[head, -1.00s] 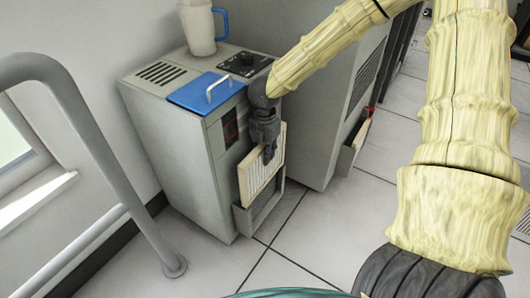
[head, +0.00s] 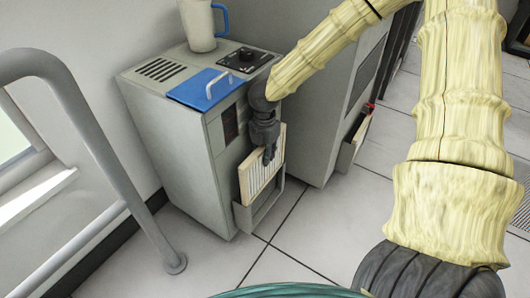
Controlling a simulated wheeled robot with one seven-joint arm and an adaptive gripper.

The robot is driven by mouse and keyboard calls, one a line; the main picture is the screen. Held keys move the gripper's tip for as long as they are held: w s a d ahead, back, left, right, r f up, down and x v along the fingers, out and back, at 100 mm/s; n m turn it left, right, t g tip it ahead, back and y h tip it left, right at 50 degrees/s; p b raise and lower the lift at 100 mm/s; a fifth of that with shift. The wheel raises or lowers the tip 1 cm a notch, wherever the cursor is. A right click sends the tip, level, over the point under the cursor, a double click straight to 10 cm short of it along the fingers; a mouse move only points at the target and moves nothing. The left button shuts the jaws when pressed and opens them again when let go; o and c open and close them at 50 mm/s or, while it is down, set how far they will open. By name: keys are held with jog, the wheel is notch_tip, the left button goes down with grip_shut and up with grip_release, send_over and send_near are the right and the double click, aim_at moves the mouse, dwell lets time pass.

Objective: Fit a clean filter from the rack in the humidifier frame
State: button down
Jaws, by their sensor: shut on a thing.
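A pale, pleated filter (head: 262,178) with a cream rim stands upright at the front of the grey humidifier (head: 170,140). My gripper (head: 269,157) points down and is shut on the filter's upper part. The filter's lower edge is at the grey frame (head: 243,217) low on the humidifier's front; the frame's right side rises beside it. I cannot tell whether the filter is fully seated. The fingertips partly cover the filter. A second holder with a pale panel (head: 353,140) is on the taller grey cabinet behind; I cannot tell if this is the rack.
A blue lid (head: 207,90) with a white handle, a black knob panel (head: 245,59) and a jug (head: 199,25) with a blue handle are on top of the humidifier. A grey handrail (head: 100,130) stands at left.

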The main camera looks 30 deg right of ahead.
aim_at(265, 169)
jog(key=shift+f, duration=2.3)
jog(key=shift+f+b, duration=0.45)
jog(key=shift+f, duration=0.8)
